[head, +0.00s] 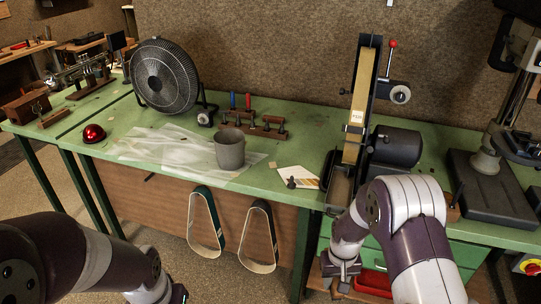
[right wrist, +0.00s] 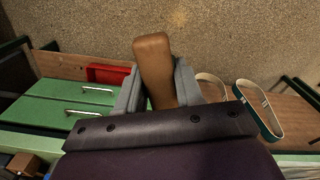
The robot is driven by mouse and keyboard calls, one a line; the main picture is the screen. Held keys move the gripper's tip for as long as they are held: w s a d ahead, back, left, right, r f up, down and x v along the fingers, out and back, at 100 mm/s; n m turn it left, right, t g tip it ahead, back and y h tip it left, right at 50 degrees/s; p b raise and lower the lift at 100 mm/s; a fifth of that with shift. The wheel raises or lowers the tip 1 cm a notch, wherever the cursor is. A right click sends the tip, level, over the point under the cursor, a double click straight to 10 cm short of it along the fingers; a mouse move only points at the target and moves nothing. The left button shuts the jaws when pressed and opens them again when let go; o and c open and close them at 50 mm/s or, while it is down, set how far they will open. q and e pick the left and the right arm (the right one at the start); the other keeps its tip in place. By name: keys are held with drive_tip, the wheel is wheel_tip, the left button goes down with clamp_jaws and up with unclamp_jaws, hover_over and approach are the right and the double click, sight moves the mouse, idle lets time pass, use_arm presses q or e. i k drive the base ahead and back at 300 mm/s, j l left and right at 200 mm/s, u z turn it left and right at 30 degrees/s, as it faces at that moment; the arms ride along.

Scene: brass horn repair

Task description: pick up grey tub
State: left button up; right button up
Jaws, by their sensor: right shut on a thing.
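The grey tub (head: 230,150) stands upright on a clear plastic sheet on the green workbench, left of the belt grinder. No gripper touches it. My right gripper (head: 341,271) is low in front of the bench, below the grinder and well to the right of the tub. In the right wrist view, its grey fingers (right wrist: 158,90) are shut on a brown, rounded block-like thing (right wrist: 154,65). The tub does not show in that view.
The plastic sheet (head: 150,146) lies under the tub. A black fan (head: 164,75), a red dome (head: 94,133) and a tool rack (head: 252,126) are nearby. The belt grinder (head: 358,110) stands to the right. Sanding belts (head: 203,222) hang from the bench front. A red bin (head: 373,283) sits low.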

sight(229, 143)
drive_tip(key=i+j+z, duration=0.35)
drive_tip(key=j+z, duration=0.15)
drive_tip(key=i+j+z, duration=0.2)
drive_tip(key=j, duration=0.25)
drive_tip(key=j+z, duration=0.5)
drive_tip(key=j, duration=0.25)
drive_tip(key=i, duration=0.05)
